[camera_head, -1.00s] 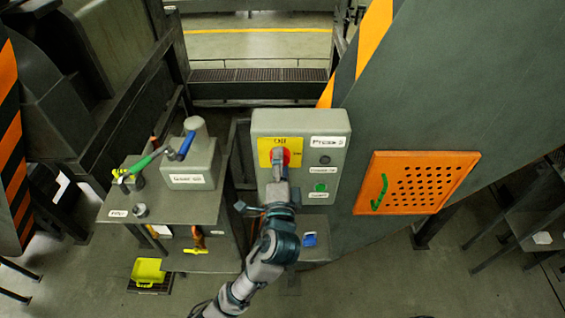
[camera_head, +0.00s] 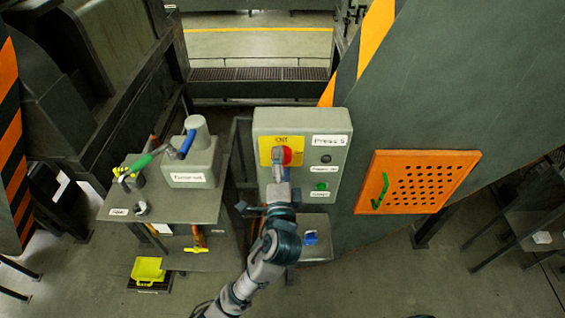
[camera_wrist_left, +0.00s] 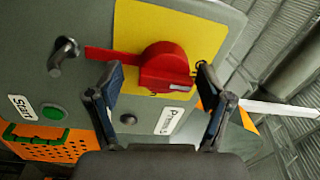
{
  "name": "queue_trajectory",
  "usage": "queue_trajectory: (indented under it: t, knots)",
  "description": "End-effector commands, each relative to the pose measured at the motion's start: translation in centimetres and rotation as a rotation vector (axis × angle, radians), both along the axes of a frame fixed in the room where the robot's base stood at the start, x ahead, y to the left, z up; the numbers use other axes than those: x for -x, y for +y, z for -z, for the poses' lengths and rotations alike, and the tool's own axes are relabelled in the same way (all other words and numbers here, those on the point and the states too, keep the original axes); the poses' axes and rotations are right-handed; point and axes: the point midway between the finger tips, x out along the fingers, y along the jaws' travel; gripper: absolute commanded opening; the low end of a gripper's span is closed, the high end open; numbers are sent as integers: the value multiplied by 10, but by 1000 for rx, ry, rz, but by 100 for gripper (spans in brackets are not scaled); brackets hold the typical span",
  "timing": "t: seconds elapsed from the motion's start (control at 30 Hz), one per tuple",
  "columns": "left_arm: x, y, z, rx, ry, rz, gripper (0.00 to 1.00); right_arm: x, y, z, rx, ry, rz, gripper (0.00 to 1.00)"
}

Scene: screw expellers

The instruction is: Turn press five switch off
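The press 5 switch box (camera_head: 261,210) is a grey panel with a yellow plate (camera_head: 266,142) marked "Off" and a red rotary switch (camera_head: 287,156) on it. In the left wrist view the red switch (camera_wrist_left: 165,68) has a red bar reaching left over the yellow plate (camera_wrist_left: 200,22). My left gripper (camera_head: 278,158) comes up from below in front of the switch. In the wrist view its two fingers (camera_wrist_left: 160,80) stand apart on either side of the switch, with a visible gap on at least one side. My right gripper is not in view.
The box also carries a dark button (camera_head: 325,159) and a green start button (camera_head: 321,186). To the left stands a table (camera_head: 190,207) with a grey lever housing (camera_head: 195,160). An orange perforated panel (camera_head: 370,195) is on the right.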

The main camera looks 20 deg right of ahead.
Motion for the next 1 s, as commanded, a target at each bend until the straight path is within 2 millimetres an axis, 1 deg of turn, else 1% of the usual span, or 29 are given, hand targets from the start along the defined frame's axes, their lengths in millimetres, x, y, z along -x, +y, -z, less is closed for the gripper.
queue_trajectory:
  t: [0.07,0.17,0.4,0.5,0.6,0.73,1.0]
  knots:
    - [6,1,0,1,0,1,79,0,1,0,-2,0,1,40]
    - [22,5,2,1,0,3,79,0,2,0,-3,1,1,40]
    - [74,20,8,1,4,3,79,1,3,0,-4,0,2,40]
    - [91,25,10,-1,6,2,79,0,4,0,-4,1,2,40]
    - [103,28,12,-2,6,1,79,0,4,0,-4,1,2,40]
    - [111,31,12,-1,5,0,79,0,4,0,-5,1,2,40]
    - [112,31,12,-2,5,0,79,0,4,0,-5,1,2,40]
